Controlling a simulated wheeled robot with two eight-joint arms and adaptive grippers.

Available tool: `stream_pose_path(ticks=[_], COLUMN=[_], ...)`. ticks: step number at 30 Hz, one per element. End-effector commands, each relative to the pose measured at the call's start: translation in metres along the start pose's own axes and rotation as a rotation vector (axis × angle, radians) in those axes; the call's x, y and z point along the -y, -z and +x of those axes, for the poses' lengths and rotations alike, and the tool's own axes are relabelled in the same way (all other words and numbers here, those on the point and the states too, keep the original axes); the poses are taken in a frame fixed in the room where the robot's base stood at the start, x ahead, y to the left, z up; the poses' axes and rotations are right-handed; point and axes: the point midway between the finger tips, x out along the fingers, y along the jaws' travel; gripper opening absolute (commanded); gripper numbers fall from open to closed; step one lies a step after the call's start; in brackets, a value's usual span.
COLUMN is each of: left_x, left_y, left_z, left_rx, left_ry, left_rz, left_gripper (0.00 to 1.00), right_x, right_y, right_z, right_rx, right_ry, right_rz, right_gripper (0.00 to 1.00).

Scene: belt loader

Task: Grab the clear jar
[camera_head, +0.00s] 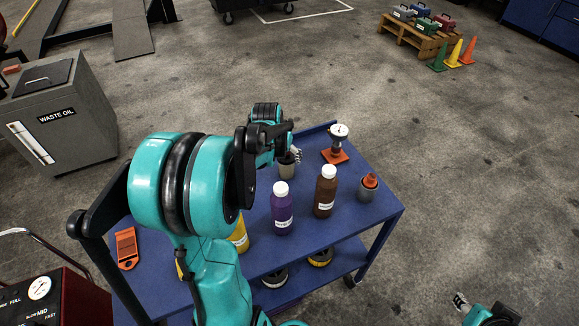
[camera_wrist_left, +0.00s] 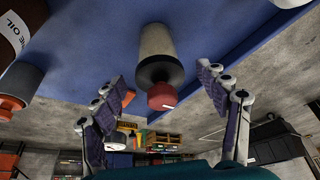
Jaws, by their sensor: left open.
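A small pale, greyish jar (camera_head: 286,170) with a dark top stands on the blue cart (camera_head: 345,222), partly hidden by my left gripper. It fits the clear jar best, though its clearness is hard to tell. In the left wrist view the jar (camera_wrist_left: 156,42) appears upside down, with a dark rim and a red round part at its top end. My left gripper (camera_head: 293,153) is open, its fingers (camera_wrist_left: 165,82) apart on either side of the jar's top end, with no clear contact. My right gripper (camera_head: 461,302) shows at the bottom right, too small to judge its opening.
A purple bottle (camera_head: 282,213) and a brown bottle (camera_head: 325,193) stand in front of the jar. A gauge on an orange base (camera_head: 335,156) and a grey container with an orange top (camera_head: 367,190) stand to the right. A yellow bottle (camera_head: 239,234) is partly behind my left arm.

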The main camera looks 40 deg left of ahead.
Motion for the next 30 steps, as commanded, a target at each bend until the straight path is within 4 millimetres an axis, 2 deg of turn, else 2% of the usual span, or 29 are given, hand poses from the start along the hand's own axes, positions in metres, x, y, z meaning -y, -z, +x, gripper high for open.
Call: stream_pose_path(ticks=[1,8,15,23,30], left_x=[0.0,-0.001,-0.003,-0.003,-0.003], left_y=[-0.001,-0.001,-0.002,-0.001,-0.001], left_z=[0.008,0.03,0.067,0.069,0.069], left_rx=[0.0,0.0,0.0,0.0,0.0], left_ry=[0.0,0.0,0.0,0.0,0.0], left_rz=[0.0,0.0,0.001,0.0,0.0], left_gripper=[0.74,0.74,0.74,0.74,0.12], right_x=[0.0,0.0,0.0,0.0,0.0], right_y=[-0.002,-0.008,-0.018,-0.017,-0.017], right_z=[0.003,0.011,0.025,0.024,0.024], right_rx=[0.0,0.0,0.0,0.0,0.0], right_ry=[0.0,0.0,0.0,0.0,0.0], right_rz=[0.0,0.0,0.0,0.0,0.0], right_gripper=[0.4,0.4,0.4,0.4,0.4])
